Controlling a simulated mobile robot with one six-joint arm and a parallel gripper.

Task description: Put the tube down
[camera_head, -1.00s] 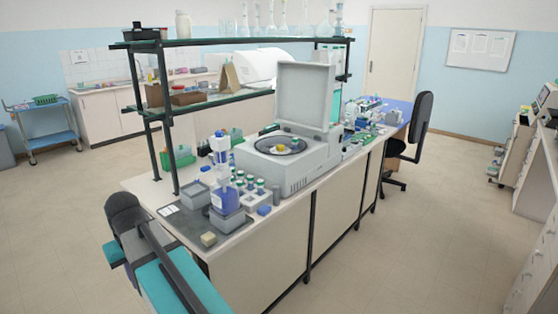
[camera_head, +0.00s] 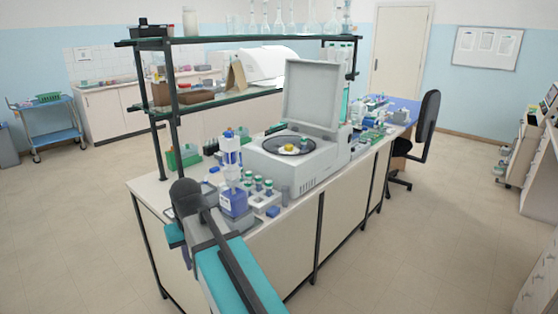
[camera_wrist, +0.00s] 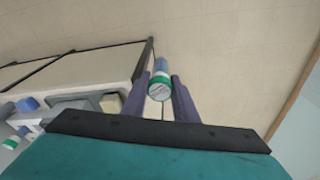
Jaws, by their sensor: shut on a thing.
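The tube (camera_wrist: 160,68) shows in the wrist view with a white cap end, a green band and a blue far part. My gripper (camera_wrist: 160,88) is shut on it, with one dark finger on each side. In the wrist view the tube is seen against the floor, just right of the bench corner (camera_wrist: 138,62). A rack with several green-capped tubes (camera_head: 257,186) stands on the bench.
A glass shelf (camera_head: 240,40) on dark posts rises over the bench.

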